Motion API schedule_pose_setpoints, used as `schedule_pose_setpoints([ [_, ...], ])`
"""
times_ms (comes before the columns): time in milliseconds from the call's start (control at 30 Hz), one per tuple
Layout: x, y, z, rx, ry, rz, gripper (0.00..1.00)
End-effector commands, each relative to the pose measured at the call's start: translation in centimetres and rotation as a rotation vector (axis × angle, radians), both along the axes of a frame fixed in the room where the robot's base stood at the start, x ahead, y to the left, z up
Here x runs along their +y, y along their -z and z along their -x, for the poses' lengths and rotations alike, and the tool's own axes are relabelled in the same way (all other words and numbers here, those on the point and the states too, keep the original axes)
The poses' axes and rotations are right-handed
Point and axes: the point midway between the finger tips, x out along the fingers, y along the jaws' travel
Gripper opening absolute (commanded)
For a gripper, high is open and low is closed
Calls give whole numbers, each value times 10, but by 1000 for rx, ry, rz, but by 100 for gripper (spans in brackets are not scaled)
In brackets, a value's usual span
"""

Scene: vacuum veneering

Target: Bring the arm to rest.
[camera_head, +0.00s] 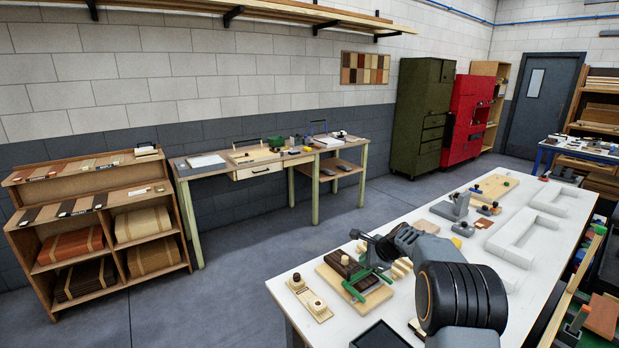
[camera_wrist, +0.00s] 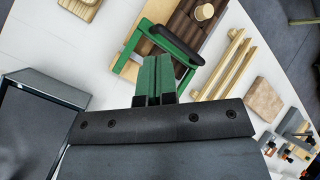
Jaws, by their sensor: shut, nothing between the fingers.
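My arm (camera_head: 455,295) reaches over the white table from the lower right in the head view. My gripper (camera_wrist: 157,78) shows in the wrist view with its two green-padded fingers together and nothing between them. It points toward a green clamp (camera_wrist: 127,68) with a black handle, which sits by a dark wood block (camera_wrist: 190,25) on a pale board. The fingertips appear close to the clamp in the picture; I cannot tell the height between them. In the head view the fingertips are hard to make out.
The white table (camera_head: 480,215) also holds a dark tray (camera_head: 380,335), which shows in the wrist view (camera_wrist: 40,85), and a pale strip with knobs (camera_head: 309,297). Wood strips (camera_wrist: 224,65) and a tan block (camera_wrist: 263,99) lie right of the gripper. Open floor (camera_head: 240,285) lies left.

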Motion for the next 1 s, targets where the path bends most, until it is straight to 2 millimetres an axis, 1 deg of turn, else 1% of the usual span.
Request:
schedule_pose_setpoints([
  [33,4,-4,24,-12,-128,93,0],
  [67,6,-6,40,-22,-219,157,0],
  [100,8,-9,62,-33,-342,237,0],
  [167,11,-15,96,-50,-516,344,0],
  [200,13,-20,118,-62,-632,412,0],
  [267,16,-28,154,-80,-801,505,0],
  [300,16,-33,177,-90,-908,564,0],
  [367,17,-40,212,-105,-1058,644,0],
  [400,18,-43,234,-113,-1148,693,0],
  [500,17,-50,282,-131,-1326,798,0],
  [600,17,-55,320,-144,-1429,883,0],
  [700,17,-59,345,-161,-1461,945,0],
  [800,19,-66,360,-192,-1462,994,0],
  [900,22,-75,365,-233,-1448,1029,0],
  [1000,24,-85,366,-263,-1435,1055,0],
])
